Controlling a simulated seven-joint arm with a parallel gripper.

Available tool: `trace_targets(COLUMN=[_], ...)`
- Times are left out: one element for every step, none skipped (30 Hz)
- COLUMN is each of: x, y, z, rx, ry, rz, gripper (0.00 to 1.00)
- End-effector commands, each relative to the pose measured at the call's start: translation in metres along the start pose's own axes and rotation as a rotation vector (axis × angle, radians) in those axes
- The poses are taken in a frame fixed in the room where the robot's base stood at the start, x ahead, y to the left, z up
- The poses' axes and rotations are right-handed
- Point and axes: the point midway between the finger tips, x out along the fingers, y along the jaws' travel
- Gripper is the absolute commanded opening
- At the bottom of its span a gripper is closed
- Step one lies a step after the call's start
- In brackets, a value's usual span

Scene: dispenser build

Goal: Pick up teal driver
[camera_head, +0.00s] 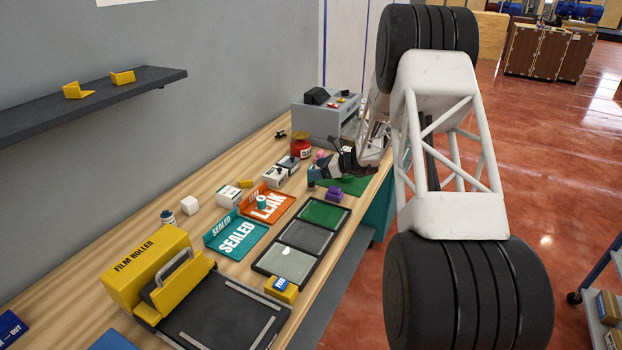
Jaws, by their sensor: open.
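My gripper (328,171) is open, low over the far part of the wooden bench, with its dark fingers pointing left. A small teal and dark piece (311,179) shows right at the fingertips; it may be the teal driver, but it is too small to be sure. I cannot tell whether the fingers touch it or stand around it. A small green-teal knob-like piece (262,202) sits in the orange LEAK tray (277,215). My arm hides part of the bench's right edge.
A purple block (334,194) and a green mat (355,185) lie close by the gripper. A red jar (300,148) and a grey machine (322,121) stand behind. A teal SEALED tray (213,242), a three-panel dark tray (283,262) and a yellow film roller (147,268) are nearer.

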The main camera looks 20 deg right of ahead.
Motion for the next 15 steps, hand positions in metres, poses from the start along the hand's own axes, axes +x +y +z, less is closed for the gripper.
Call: trace_targets(x=[0.001,0.002,0.003,0.005,0.007,0.010,0.013,0.017,0.021,0.025,0.028,0.032,0.036,0.039,0.043], y=[0.000,0.000,0.000,0.000,0.000,0.001,0.001,0.001,0.001,0.001,0.001,0.001,0.001,0.001,0.001], z=[0.000,0.000,0.000,0.000,-0.001,-0.001,-0.001,-0.001,-0.002,-0.002,-0.002,-0.002,-0.002,-0.002,-0.002], rx=[0.000,0.000,0.000,0.000,0.000,0.001,0.001,0.001,0.001,0.001,0.001,0.000,0.000,0.000,0.000], ry=[0.000,0.000,0.000,0.000,0.000,0.000,0.000,0.000,0.000,0.000,0.000,0.000,0.000,0.000,0.000], rz=[0.000,0.000,0.001,0.001,0.001,0.002,0.002,0.002,0.003,0.003,0.003,0.003,0.002,0.002,0.002], gripper=[0.79,0.79,0.79,0.79,0.79,0.79,0.79,0.79,0.79,0.79,0.79,0.79,0.79,0.79,0.79])
